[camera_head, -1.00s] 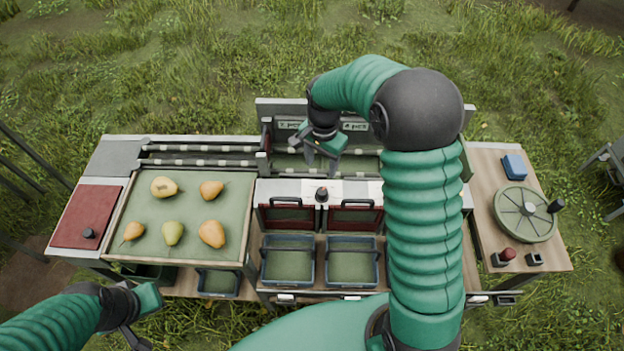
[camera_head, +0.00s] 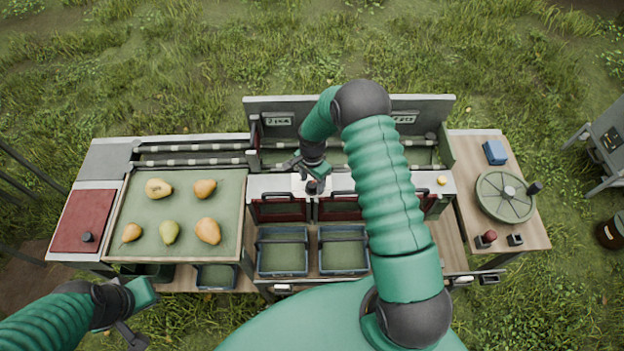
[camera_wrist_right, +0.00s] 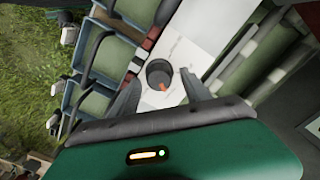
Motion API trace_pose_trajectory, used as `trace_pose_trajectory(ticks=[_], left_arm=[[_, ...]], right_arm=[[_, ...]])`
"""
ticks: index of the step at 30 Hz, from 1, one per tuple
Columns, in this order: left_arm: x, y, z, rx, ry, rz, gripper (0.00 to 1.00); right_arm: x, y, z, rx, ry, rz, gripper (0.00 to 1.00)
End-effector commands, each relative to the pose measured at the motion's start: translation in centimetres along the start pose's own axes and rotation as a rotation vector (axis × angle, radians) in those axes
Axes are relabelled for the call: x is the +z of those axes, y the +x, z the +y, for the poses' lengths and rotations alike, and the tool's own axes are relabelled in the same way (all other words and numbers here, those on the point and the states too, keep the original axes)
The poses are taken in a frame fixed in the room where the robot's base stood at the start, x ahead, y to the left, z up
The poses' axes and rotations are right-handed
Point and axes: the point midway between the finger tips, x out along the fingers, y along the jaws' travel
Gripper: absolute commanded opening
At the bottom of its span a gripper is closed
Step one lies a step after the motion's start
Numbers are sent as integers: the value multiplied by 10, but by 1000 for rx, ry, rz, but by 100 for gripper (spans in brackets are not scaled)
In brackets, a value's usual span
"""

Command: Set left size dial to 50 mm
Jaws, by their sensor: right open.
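The left size dial (camera_head: 316,187) is a dark round knob on the pale strip at the middle of the bench. In the right wrist view the dial (camera_wrist_right: 160,74) has an orange pointer mark and sits on a white marked plate. I cannot read its setting. My right gripper (camera_head: 308,170) is over the dial. In the right wrist view its open fingers (camera_wrist_right: 163,88) stand on either side of the dial, with no clear contact. My left gripper (camera_head: 128,328) hangs low at the front left, away from the dial; its jaw opening is unclear.
Several pears lie on the green sorting tray (camera_head: 145,245) at left. Blue-rimmed bins (camera_head: 283,273) stand below the red-fronted gates. A handwheel (camera_head: 505,197) and a blue block (camera_head: 495,152) are on the right wooden top. My right arm hides part of the bench.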

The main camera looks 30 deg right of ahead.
Motion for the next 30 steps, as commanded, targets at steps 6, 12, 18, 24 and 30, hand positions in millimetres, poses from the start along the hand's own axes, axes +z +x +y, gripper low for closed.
trace_pose_trajectory(ticks=[6,12,18,24,30], left_arm=[[0,0,0,0,0,0,0],[0,0,0,0,0,0,0],[0,0,0,0,0,0,0],[0,0,0,0,0,0,0],[1,2,0,0,0,0,0]], right_arm=[[0,2,-1,0,-1,1,55],[0,2,-1,1,-1,0,33],[0,1,-1,-1,-1,1,7],[-1,1,-1,-1,-2,2,0],[-2,1,-2,-2,-32,3,0]])
